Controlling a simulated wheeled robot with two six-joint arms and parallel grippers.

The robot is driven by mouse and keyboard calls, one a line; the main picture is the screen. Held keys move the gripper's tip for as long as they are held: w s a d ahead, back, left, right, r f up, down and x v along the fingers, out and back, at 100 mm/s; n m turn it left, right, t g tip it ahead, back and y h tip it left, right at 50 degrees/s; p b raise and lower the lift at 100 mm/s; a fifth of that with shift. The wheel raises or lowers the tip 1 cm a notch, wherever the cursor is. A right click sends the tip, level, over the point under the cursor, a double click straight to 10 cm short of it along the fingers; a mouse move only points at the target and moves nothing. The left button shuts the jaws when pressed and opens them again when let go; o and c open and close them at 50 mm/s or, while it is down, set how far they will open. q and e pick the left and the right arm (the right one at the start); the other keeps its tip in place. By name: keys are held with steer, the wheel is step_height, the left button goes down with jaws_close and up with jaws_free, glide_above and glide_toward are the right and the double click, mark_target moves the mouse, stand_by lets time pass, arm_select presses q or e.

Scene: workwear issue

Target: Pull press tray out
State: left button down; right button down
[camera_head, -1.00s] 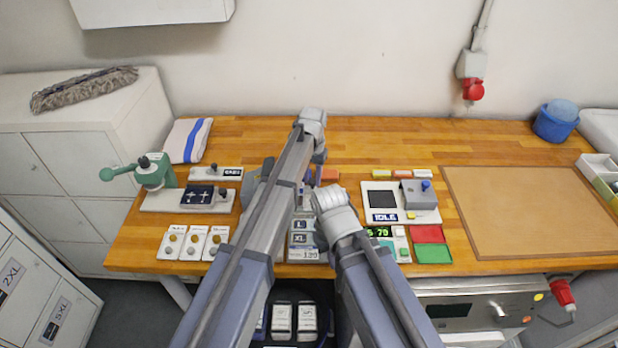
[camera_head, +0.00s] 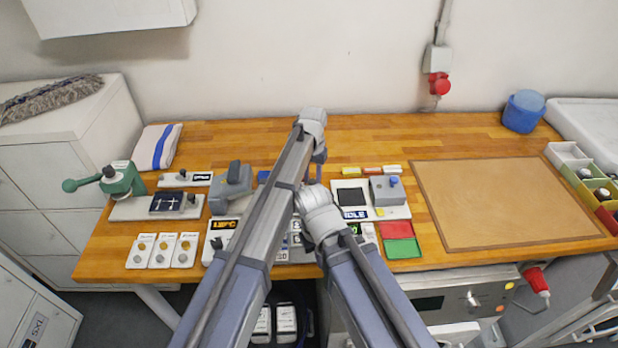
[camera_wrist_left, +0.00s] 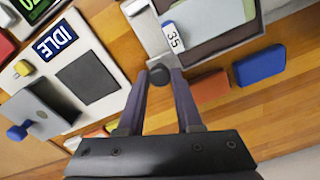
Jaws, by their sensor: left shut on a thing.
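In the left wrist view my left gripper (camera_wrist_left: 160,78) is shut on a small dark round knob (camera_wrist_left: 159,72). The knob sits at the edge of a light grey tray-like unit (camera_wrist_left: 154,34). This looks like the press tray, though its identity is not certain. A "35" tag and dark flat pieces lie on it. In the head view my left gripper (camera_head: 318,172) points down over the middle of the bench, and my arms hide most of the unit. My right arm reaches in below it; its fingers do not show.
The IDLE unit (camera_head: 349,197) stands to the right, with red and green pads in front. An orange block (camera_wrist_left: 210,90) and a blue block (camera_wrist_left: 260,66) lie near the gripper. A green press (camera_head: 122,180) stands at left. The brown mat (camera_head: 500,200) is clear.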

arm_select(q)
steer(key=c, duration=0.6)
jaws_free()
steer(key=shift+a, duration=0.1)
step_height(320, 180, up, 8)
steer(key=p, duration=0.8)
steer(key=shift+f, duration=0.1)
steer(key=shift+s+a+f, duration=0.1)
steer(key=shift+s, duration=0.1)
steer(key=shift+n+y, duration=0.4)
steer(key=shift+y, duration=0.2)
steer(key=s+a+f+b, duration=0.1)
steer(key=s+a+b, duration=0.1)
steer(key=s, duration=0.7)
steer(key=s+a+f+b, duration=0.2)
steer(key=s+a, duration=0.3)
steer(key=s, duration=0.5)
steer(key=s+a+f+b, duration=0.2)
steer(key=s+a, duration=0.2)
steer(key=s, duration=0.6)
steer(key=shift+a+f, duration=0.2)
